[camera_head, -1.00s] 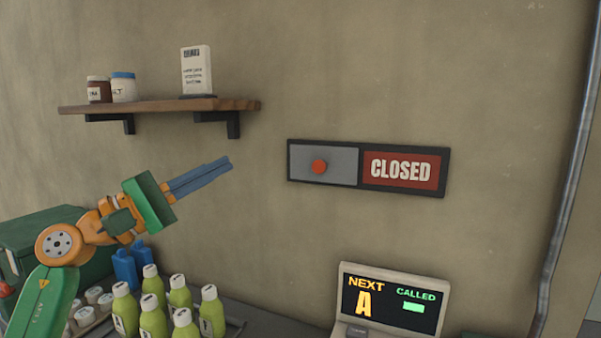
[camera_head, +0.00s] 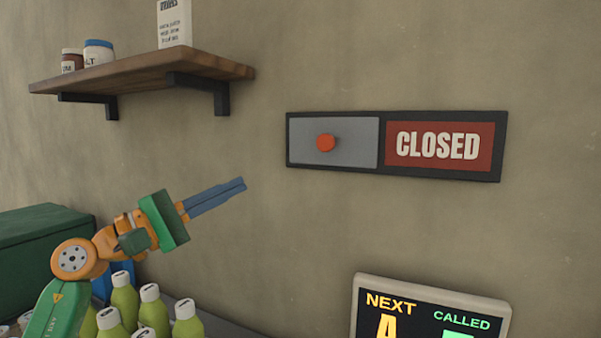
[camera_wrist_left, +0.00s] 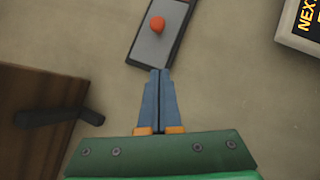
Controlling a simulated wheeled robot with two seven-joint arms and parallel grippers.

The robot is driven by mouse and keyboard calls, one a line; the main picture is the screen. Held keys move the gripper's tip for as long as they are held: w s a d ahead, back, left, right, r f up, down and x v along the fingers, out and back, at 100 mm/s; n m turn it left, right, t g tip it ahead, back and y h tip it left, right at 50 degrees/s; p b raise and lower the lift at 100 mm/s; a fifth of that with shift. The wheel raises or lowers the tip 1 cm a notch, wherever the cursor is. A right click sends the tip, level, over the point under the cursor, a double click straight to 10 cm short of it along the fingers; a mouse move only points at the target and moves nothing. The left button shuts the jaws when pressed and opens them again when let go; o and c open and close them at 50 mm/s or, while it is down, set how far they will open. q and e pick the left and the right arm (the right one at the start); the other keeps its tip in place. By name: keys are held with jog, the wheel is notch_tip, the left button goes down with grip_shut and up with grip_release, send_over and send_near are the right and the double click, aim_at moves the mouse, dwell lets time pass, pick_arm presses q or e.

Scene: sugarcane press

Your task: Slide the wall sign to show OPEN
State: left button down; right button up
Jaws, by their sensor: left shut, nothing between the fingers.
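The wall sign (camera_head: 396,174) is a dark frame on the wall, with a grey sliding panel (camera_head: 355,146) covering its left half and a red CLOSED face (camera_head: 438,146) showing on the right. A round red knob (camera_head: 326,142) sticks out of the grey panel. My left gripper (camera_head: 242,183) is shut and empty, left of the sign and a little lower than the knob. In the left wrist view the shut fingers (camera_wrist_left: 160,72) point towards the grey panel and its red knob (camera_wrist_left: 157,24); I cannot tell the remaining gap. My right gripper is not in view.
A wooden shelf (camera_head: 140,75) on black brackets holds jars and a white card, above and left of my left gripper. Green bottles (camera_head: 153,310) stand below it. A NEXT/CALLED display (camera_head: 430,306) stands below the sign. The wall between is bare.

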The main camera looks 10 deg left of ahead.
aim_at(300, 156)
pick_arm(q)
jog(key=shift+r, duration=0.1)
jog(key=p+x, duration=0.2)
jog(key=x, duration=0.2)
jog(key=s+d+p+x, duration=0.1)
jog(key=p+x, duration=0.2)
jog(key=x, duration=0.1)
jog(key=p+x, duration=0.2)
jog(key=x, duration=0.2)
jog(key=shift+s+d+r, duration=0.2)
jog(key=shift+d+r, duration=0.15)
jog(key=shift+r, duration=0.1)
jog(key=shift+s+d+r+p, duration=0.1)
jog(key=shift+d+p, duration=0.25)
jog(key=shift+d, duration=0.05)
